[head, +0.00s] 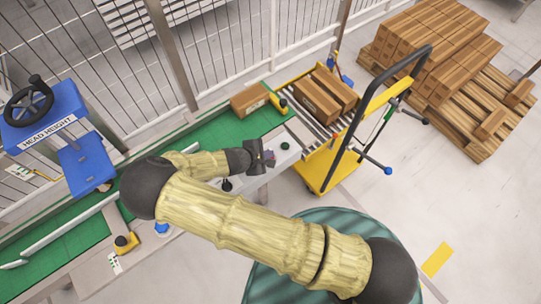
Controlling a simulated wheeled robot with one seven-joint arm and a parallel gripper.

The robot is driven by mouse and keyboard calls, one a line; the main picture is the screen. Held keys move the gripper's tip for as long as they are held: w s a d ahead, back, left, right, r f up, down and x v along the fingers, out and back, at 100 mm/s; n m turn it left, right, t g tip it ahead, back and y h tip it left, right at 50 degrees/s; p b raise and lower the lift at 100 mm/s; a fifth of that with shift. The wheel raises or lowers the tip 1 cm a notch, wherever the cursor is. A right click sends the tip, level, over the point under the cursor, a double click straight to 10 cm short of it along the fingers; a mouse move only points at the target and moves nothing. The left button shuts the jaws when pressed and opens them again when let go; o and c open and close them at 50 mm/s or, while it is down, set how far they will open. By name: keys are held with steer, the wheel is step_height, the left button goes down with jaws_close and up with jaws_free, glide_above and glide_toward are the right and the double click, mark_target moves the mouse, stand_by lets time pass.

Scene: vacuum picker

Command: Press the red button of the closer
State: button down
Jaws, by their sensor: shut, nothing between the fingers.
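The closer stands at the left, a blue machine (85,165) with a black handwheel and a "HEAD HEIGHT" label over the green conveyor. My gripper (268,157) is shut and empty, low over the light grey ledge along the conveyor's front side. I cannot make out a clear red button; my gripper and arm cover part of the ledge.
A green conveyor (60,250) runs from lower left to upper right, with a cardboard box (249,100) near its far end. Stacked cartons (425,35) lie on pallets at upper right. Floor at the right is clear.

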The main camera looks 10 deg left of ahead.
stand_by(0.3)
steer(key=shift+r+p, duration=0.6)
steer(key=shift+r, duration=0.1)
steer(key=shift+r+p, duration=1.9)
steer(key=shift+r, duration=0.7)
steer(key=shift+f, duration=0.1)
